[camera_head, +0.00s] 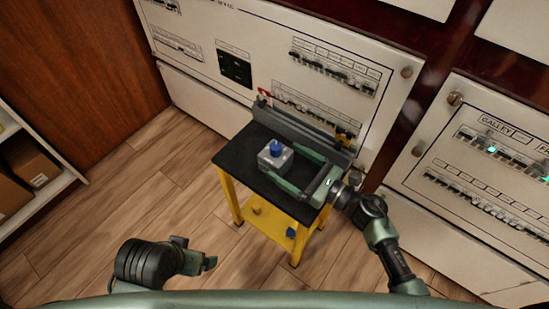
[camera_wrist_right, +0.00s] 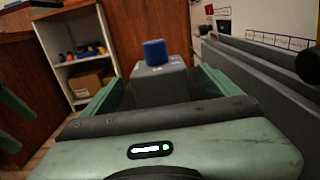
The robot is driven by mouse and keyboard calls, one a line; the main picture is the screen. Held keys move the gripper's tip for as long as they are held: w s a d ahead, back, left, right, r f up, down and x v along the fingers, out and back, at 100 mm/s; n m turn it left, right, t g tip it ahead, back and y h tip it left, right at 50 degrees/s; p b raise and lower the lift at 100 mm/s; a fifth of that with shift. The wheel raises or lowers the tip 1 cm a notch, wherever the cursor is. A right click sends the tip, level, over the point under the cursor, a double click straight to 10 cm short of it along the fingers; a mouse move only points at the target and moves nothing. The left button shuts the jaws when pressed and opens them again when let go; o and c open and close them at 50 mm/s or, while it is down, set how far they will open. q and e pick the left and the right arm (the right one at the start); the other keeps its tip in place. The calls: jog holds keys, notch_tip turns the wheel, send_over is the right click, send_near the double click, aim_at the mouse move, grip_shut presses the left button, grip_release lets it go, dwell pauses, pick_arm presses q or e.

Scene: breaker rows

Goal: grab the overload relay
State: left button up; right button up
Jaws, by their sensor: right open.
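The overload relay appears to be the grey box (camera_head: 272,160) with a blue knob on top, upright on the black top of a small yellow stand (camera_head: 240,158). My right gripper (camera_head: 283,162) is open, its fingers reaching along the stand top with the relay at their tips. In the right wrist view the relay (camera_wrist_right: 160,84) stands ahead, between the two green fingers (camera_wrist_right: 160,90), with visible gaps at its sides. I cannot tell whether either finger touches it. My left gripper (camera_head: 208,262) is low at the left, over the floor, away from the stand.
A grey rail (camera_head: 300,128) runs along the stand's back edge, close to my right gripper's far finger. Behind it is a white breaker panel (camera_head: 205,62); another panel (camera_head: 470,170) is at the right. A shelf (camera_head: 50,197) with boxes stands at the left. Floor left of the stand is clear.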

aim_at(265, 147)
jog(key=x, duration=0.4)
jog(key=shift+w+a+r, duration=0.1)
jog(key=shift+a+r, duration=0.1)
jog(key=shift+a, duration=0.05)
jog(key=c, duration=1.9)
jog(key=shift+r, duration=0.1)
grip_shut()
jog(key=shift+r, duration=0.1)
